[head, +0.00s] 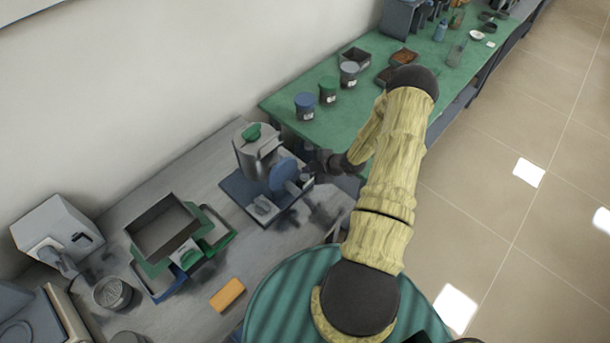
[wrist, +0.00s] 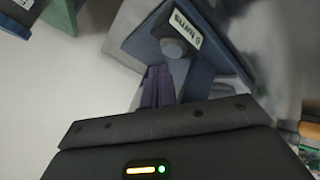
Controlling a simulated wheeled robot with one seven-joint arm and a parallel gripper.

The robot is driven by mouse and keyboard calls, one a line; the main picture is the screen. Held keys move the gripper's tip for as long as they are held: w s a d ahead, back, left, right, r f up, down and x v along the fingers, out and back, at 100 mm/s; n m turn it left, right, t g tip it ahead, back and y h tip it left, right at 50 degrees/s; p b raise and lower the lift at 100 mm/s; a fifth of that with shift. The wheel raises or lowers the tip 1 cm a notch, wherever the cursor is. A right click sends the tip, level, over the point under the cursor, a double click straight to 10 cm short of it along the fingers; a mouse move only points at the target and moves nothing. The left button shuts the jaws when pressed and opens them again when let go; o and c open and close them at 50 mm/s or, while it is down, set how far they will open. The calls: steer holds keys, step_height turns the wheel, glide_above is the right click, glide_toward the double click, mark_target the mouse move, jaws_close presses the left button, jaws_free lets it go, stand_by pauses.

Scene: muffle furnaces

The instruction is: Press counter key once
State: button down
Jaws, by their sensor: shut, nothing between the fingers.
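The counter key (wrist: 173,47) is a round grey button on a blue-grey block in the wrist view. A white label (wrist: 185,28) beside it reads something like "0 turns". My gripper (wrist: 158,70) is shut and empty, its two dark purple fingers together. The fingertips appear just below and slightly left of the key in the picture; I cannot tell whether they touch it. In the head view the grey device (head: 262,150) with a green knob and blue disc stands on a blue base (head: 238,190). My gripper is at its right side, and the key cannot be made out there.
A grey open tray (head: 163,229) on a green and blue stand, an orange block (head: 228,294) and a grey cup (head: 112,292) stand on the grey bench to the left. Jars, including a blue-lidded one (head: 305,105), stand on the green bench top (head: 340,119) behind.

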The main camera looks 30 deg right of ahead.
steer(key=shift+r+p, duration=1.4)
steer(key=shift+r, duration=1.1)
steer(key=r, duration=0.1)
step_height(320, 180, up, 6)
steer(key=m+g+h+b, duration=0.2)
steer(key=m+h, duration=0.1)
glide_above(307, 176)
steer(key=a, duration=0.2)
steer(key=s+a+r+m+g+h+b, duration=0.1)
steer(key=s+a+r+m+h+b, duration=0.1)
steer(key=s+a+r+m, duration=0.35)
steer(key=s+a+r+m+g+b, duration=0.2)
steer(key=s+a+r+m, duration=0.4)
steer(key=s, duration=0.7)
step_height(307, 176, up, 4)
steer(key=shift+a+f+m, duration=0.15)
steer(key=shift+a+m, duration=0.2)
steer(key=shift+a, duration=0.85)
steer(key=shift+w, duration=0.1)
